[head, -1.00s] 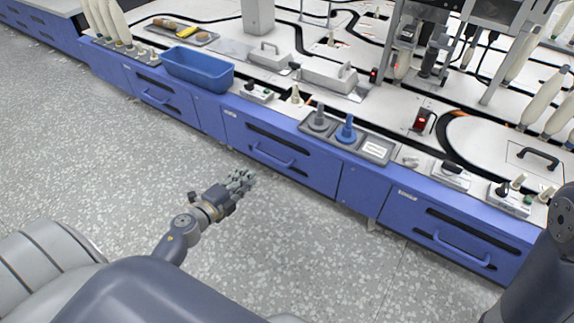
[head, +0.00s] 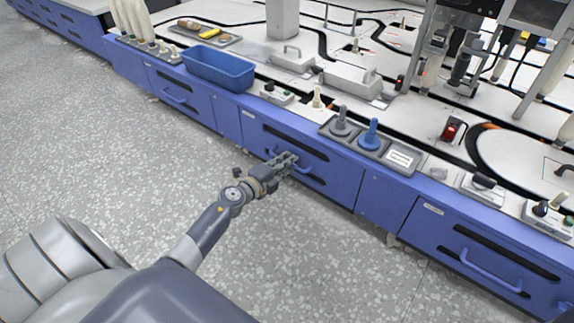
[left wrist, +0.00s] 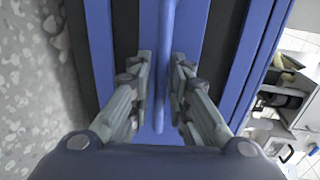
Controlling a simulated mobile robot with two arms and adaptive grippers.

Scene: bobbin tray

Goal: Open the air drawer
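A blue drawer (head: 335,188) in the middle of the bench front is closed, with a dark slot along its top. Its blue bar handle (head: 304,167) is partly hidden by my left gripper (head: 287,160). In the left wrist view the handle (left wrist: 165,25) runs down the middle. The two fingers of my left gripper (left wrist: 161,65) are open, one on each side of the bar, with narrow gaps to it. Drawer labels are too small to read, so I cannot tell which is the air drawer. My right gripper is out of view.
Another closed blue drawer (head: 480,272) is at the right, and one (head: 178,95) at the left. On the bench top stand a blue bin (head: 218,68) and grey and blue knobbed pieces (head: 372,135). The speckled floor before the bench is clear.

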